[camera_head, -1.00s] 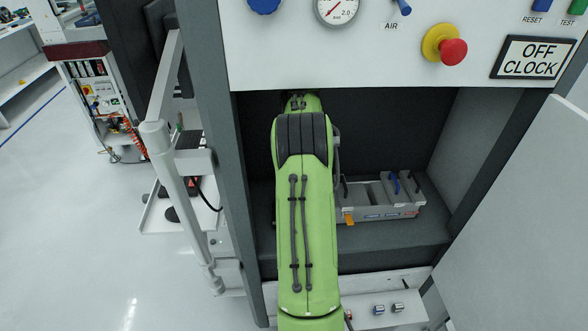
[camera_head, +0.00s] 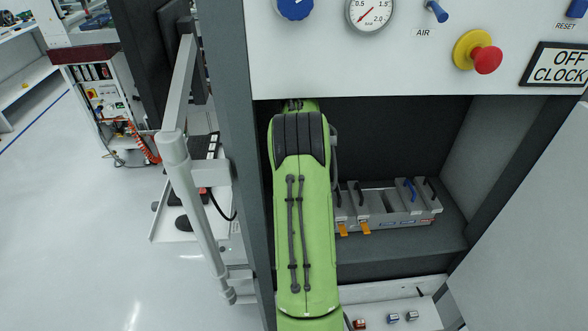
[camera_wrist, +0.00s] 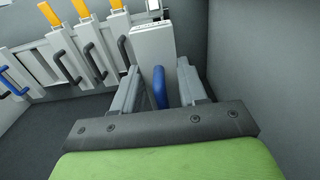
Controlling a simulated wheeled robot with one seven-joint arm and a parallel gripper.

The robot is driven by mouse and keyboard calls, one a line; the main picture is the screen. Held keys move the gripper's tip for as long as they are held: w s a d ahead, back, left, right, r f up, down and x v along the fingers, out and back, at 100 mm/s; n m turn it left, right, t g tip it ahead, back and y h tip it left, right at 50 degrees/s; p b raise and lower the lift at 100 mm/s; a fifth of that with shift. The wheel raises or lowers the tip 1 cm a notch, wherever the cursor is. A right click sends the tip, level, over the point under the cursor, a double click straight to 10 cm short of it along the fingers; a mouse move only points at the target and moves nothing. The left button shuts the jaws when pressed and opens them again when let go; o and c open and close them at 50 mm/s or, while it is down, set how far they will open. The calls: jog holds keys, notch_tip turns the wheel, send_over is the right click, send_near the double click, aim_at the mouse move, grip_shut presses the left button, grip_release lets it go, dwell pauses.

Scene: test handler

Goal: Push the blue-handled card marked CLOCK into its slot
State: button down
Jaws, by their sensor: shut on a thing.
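In the wrist view my gripper (camera_wrist: 158,76) is shut on the blue handle (camera_wrist: 160,90) of a pale card (camera_wrist: 152,45). The card stands out beyond the fingers, at the right end of the card rack (camera_wrist: 60,38). I cannot read a mark on it, nor tell how far it sits in a slot. A second blue handle (camera_wrist: 14,82) is on a card at the far left of the rack. In the head view my green arm hides the gripper and the held card; the rack (camera_head: 400,221) and one blue handle (camera_head: 409,190) show to its right.
The rack also holds cards with black handles (camera_wrist: 70,66) and orange tabs (camera_wrist: 90,22). It stands in a dark bay with a grey wall (camera_wrist: 265,60) close on the right in the wrist view. Above the bay are a red button (camera_head: 487,60) and an OFF CLOCK sign (camera_head: 560,65).

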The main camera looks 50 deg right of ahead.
jog(key=shift+s+f+b, duration=0.1)
jog(key=shift+f+b, duration=1.5)
jog(key=shift+f, duration=1.15)
jog(key=shift+r+p, duration=0.1)
jog(key=shift+p, duration=0.6)
